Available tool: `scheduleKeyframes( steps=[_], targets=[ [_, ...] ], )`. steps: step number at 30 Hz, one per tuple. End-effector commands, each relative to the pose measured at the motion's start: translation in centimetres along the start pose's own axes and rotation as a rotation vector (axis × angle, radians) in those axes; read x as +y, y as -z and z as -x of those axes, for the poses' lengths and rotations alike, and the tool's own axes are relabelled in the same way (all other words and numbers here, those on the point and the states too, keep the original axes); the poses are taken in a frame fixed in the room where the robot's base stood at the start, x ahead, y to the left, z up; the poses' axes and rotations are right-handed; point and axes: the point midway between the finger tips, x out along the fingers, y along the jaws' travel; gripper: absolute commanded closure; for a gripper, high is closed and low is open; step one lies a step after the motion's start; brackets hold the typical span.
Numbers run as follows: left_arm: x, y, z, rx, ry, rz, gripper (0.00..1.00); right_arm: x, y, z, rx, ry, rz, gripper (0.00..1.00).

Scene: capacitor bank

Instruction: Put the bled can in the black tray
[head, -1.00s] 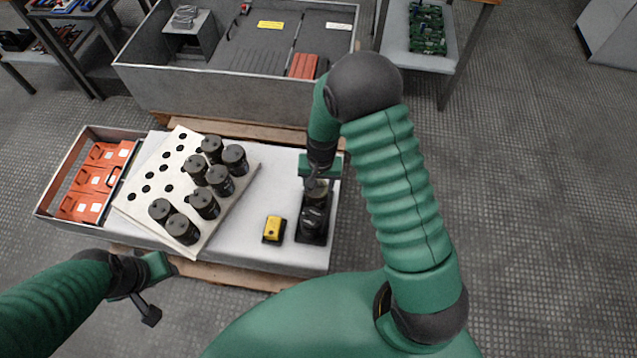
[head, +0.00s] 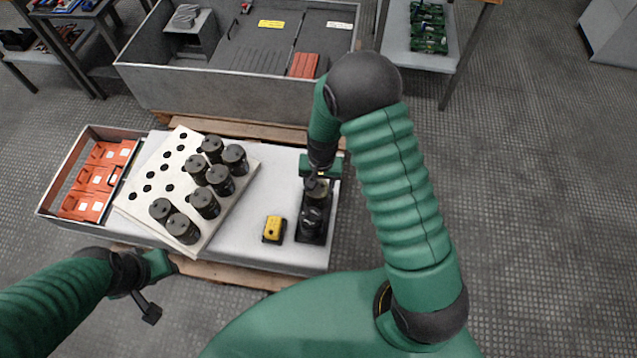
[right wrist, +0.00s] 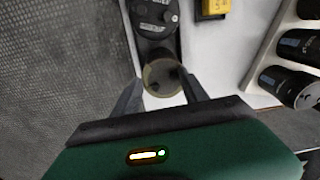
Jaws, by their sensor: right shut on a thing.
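My right gripper (head: 317,183) is shut on a can (right wrist: 163,78) with a brownish round top, seen between the two fingers in the right wrist view. The held can is at the far end of the black tray (head: 313,239). I cannot tell whether its base rests on the tray floor. Another dark can (head: 311,220) stands in the tray, nearer to me; its dark top (right wrist: 155,14) also shows in the right wrist view. My left gripper (head: 152,290) is low at the left, off the bench's front edge, apart from everything; its jaw opening is unclear.
A yellow device (head: 274,229) stands just left of the tray. A tilted white board with holes (head: 150,200) holds several dark cans (head: 204,203). An orange-filled crate (head: 82,137) is at far left. A large grey metal box (head: 225,95) stands behind the bench.

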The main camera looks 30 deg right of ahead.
Motion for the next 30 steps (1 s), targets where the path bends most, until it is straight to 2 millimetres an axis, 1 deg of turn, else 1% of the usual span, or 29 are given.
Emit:
scheduleKeyframes(
  steps=[5,14,30],
  targets=[
    [0.00,0.12,0.49,0.000,0.000,0.000,0.64,0.10,0.08,0.15,0.000,0.000,0.000,1.00],
    [0.00,0.09,0.39,0.000,0.000,0.000,0.64,0.10,0.10,0.02,0.001,0.001,0.000,1.00],
    [0.00,0.05,0.20,0.000,0.000,0.000,0.64,0.13,0.10,-0.78,0.001,0.001,0.000,1.00]
  ],
)
